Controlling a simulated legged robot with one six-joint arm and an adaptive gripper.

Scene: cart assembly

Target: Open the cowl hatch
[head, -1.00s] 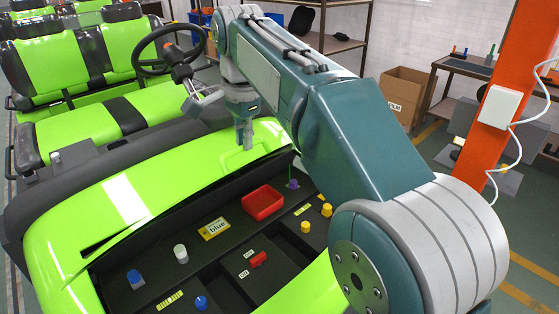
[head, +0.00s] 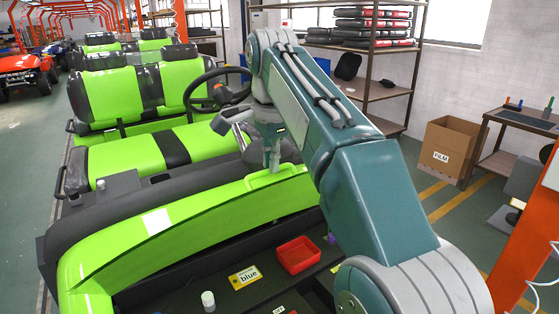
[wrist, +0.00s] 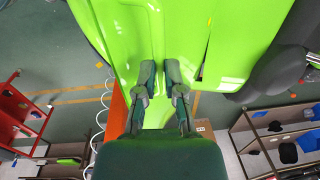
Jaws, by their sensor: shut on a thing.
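The cowl hatch (head: 215,222) is a bright green panel. It stands raised at the front of the green cart, with a dark compartment open below it. A green handle (head: 268,181) is on its upper right edge. My gripper (head: 272,164) points down at this handle and is shut on it. In the wrist view my gripper's two dark fingers (wrist: 160,78) reach onto the green hatch (wrist: 128,38). The exact contact is partly hidden by the fingers.
The steering wheel (head: 222,90) and green seats (head: 125,155) lie behind. A cardboard box (head: 447,150) and shelf (head: 380,70) stand at the right.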

